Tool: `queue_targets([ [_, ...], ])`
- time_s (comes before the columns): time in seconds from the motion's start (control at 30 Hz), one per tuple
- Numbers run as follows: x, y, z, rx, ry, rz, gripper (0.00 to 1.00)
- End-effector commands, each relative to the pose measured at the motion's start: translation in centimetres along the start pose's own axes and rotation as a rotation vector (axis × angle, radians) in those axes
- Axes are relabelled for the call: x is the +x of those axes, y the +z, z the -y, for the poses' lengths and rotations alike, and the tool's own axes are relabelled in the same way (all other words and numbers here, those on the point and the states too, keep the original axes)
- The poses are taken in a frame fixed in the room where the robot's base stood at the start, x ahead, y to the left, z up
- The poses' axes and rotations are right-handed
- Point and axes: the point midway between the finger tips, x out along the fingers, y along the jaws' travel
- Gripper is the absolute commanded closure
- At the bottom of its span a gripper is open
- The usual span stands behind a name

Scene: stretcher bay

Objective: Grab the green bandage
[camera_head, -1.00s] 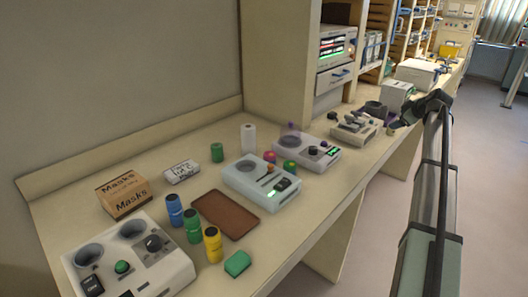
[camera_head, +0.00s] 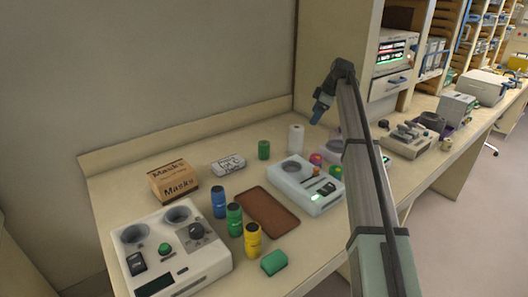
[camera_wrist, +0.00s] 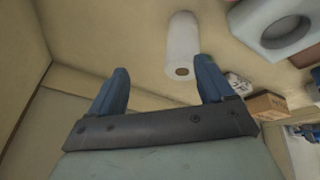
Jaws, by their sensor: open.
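A small green upright roll (camera_head: 264,150), which looks like the green bandage, stands at the back of the counter, left of a taller white roll (camera_head: 297,139). A green block (camera_head: 274,262) lies near the front edge. My gripper (camera_head: 319,114) is open and empty, above the counter at the back, up and right of the white roll in the head view. In the wrist view the white roll (camera_wrist: 182,45) shows beyond and between the blue fingers (camera_wrist: 157,75).
A white packet (camera_head: 228,165) and a Masks box (camera_head: 173,181) stand left of the green roll. A brown tray (camera_head: 267,213), a grey-white device (camera_head: 307,187) and several bottles lie in front. The wall and shelf unit (camera_head: 336,60) bound the back.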

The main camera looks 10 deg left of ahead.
Motion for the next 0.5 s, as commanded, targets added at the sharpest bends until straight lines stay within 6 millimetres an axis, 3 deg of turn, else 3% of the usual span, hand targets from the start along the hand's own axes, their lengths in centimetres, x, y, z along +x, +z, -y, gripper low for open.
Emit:
queue_targets([
  [0.03, 0.9, -2.8, 0.6, -0.027, -0.032, 0.016, 0.19],
  [0.2, 3.5, -9.4, 3.3, -0.093, -0.128, 0.095, 0.19],
  [0.33, 4.9, -13.0, 5.1, -0.124, -0.176, 0.151, 0.19],
  [0.5, 5.8, -15.3, 6.6, -0.145, -0.208, 0.196, 0.19],
])
